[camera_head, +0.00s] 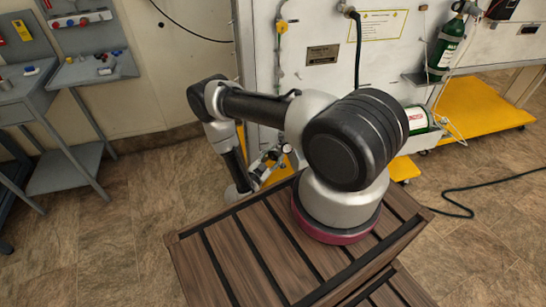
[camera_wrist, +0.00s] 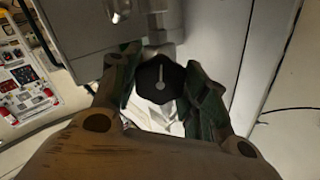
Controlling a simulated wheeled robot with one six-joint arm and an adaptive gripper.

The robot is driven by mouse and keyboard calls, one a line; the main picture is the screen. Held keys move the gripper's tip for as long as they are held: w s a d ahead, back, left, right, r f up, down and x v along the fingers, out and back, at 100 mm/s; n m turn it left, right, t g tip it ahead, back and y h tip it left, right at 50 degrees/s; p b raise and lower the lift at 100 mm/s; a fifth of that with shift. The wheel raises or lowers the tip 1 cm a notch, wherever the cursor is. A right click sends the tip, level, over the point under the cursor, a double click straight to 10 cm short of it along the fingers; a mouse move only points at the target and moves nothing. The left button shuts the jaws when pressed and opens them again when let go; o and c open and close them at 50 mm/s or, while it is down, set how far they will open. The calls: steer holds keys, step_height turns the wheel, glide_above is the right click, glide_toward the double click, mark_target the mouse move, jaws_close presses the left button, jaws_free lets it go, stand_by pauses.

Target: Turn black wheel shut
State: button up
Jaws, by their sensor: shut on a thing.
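The black wheel (camera_wrist: 160,84) shows in the wrist view as a dark, many-sided knob with a light grey pointer mark. It sits below a grey metal fitting on the panel. My gripper (camera_wrist: 161,90) has one finger on each side of the wheel, and its green finger pads close against the wheel's sides. The lower part of the wheel's surroundings is hidden by my gripper. In the head view my arm hides most of the gripper, and I cannot make out the wheel there.
A white panel (camera_head: 415,62) stands behind my arm. A green cylinder (camera_head: 446,47) hangs on its right side above a yellow platform (camera_head: 480,108). A grey workbench (camera_head: 95,68) stands at the left. A black hose (camera_head: 490,190) lies on the floor at right.

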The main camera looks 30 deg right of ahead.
steer(key=m, duration=0.9)
steer(key=shift+s, duration=0.1)
steer(key=m, duration=0.4)
steer(key=shift+f+m, duration=0.1)
steer(key=shift+m, duration=0.2)
steer(key=m, duration=0.3)
steer(key=shift+m, duration=0.3)
steer(key=m, duration=0.4)
steer(key=shift+m, duration=0.3)
steer(key=m, duration=0.4)
steer(key=shift+f, duration=0.1)
steer(key=m, duration=0.4)
steer(key=shift+m, duration=2.1)
